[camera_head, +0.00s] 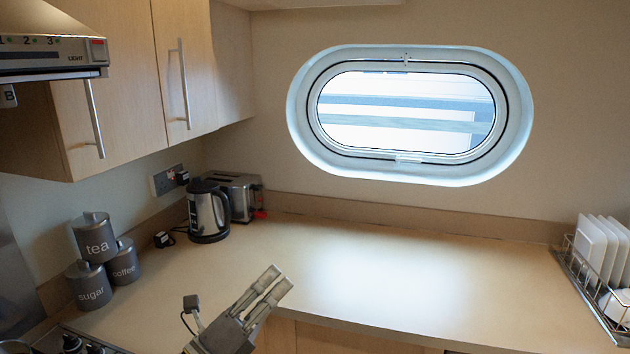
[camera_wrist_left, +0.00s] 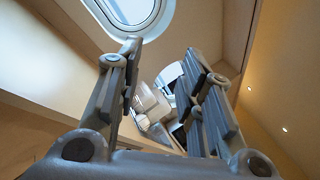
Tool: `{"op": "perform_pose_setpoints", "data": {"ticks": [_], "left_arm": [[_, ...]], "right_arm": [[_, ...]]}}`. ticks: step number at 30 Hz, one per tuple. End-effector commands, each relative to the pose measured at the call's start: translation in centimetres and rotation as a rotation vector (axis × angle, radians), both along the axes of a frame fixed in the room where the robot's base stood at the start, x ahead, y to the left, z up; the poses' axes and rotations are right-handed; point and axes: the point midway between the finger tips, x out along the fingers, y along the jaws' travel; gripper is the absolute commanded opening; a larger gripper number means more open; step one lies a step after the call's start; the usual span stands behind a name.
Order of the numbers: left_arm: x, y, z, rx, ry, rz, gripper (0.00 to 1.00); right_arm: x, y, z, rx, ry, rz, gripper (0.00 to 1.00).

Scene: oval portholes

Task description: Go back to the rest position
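My left gripper (camera_head: 278,280) is above the front edge of the worktop in the head view, its grey fingers pointing up and to the right. In the left wrist view its two fingers (camera_wrist_left: 162,55) stand apart, with nothing held between them. It touches nothing that I can see. My right gripper is in neither view.
The worktop (camera_head: 400,270) is clear in the middle. A kettle (camera_head: 208,212), toaster (camera_head: 242,195) and tea, sugar and coffee canisters (camera_head: 97,238) stand at the left. A dish rack (camera_head: 597,285) with white plates is at the right. An oval porthole (camera_head: 300,110) is in the back wall.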

Motion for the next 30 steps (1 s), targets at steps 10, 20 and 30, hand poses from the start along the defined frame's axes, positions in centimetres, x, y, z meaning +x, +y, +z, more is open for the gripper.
{"op": "perform_pose_setpoints", "data": {"ticks": [10,20,30], "left_arm": [[-2.3,9.1,-9.8,-0.786,0.669,0.376,0.35],[-14.6,13.6,-24.1,-1.386,1.281,0.846,0.35],[-28.6,12.9,-30.1,-1.685,1.657,1.281,0.35]], "right_arm": [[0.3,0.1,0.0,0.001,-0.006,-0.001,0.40],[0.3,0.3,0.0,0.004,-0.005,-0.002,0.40],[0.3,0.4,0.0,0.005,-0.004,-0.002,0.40]]}}
